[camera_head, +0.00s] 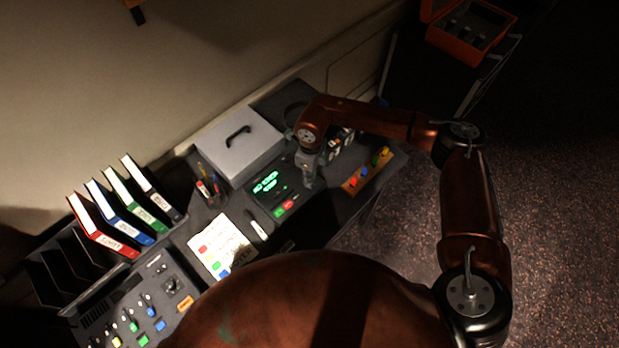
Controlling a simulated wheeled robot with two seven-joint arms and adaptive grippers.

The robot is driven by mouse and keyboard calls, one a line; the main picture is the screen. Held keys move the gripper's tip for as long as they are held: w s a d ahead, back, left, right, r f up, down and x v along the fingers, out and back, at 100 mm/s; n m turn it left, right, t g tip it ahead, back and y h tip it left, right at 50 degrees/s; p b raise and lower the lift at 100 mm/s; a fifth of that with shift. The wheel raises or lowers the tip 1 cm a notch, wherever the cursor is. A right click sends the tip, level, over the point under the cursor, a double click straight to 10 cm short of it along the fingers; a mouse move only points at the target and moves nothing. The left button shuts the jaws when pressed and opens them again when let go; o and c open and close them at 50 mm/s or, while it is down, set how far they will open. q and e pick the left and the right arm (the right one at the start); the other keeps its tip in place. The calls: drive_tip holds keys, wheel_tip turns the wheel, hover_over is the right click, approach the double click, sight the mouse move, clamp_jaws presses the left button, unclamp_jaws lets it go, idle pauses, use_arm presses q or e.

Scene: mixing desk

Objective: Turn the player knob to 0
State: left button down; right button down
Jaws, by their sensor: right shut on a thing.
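The player (262,188) is a dark box on the desk with a lit green display and a green and a red button on its front. My right gripper (309,182) points down at the right end of the player, just right of the display. It is shut on the player knob, which the fingers hide, so its setting cannot be read. The text on the display is too small to read surely. My left gripper is out of view.
A grey box with a handle (238,143) stands behind the player. A strip of coloured knobs (365,173) is to the right. A paper sheet (221,246), a mixing panel (138,305), several binders (125,208) and a pen cup (208,190) are to the left.

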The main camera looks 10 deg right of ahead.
drive_tip(key=n+b, duration=0.2)
drive_tip(key=n, duration=0.2)
drive_tip(key=shift+w+f, duration=0.1)
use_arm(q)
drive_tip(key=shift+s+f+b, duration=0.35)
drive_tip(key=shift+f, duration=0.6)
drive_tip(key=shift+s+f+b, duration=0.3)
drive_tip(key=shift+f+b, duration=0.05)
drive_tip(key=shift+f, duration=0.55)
use_arm(e)
drive_tip(key=shift+n, duration=1.5)
drive_tip(key=c, duration=1.9)
unclamp_jaws()
wheel_tip(320, 180, up, 12)
drive_tip(key=shift+w, duration=0.25)
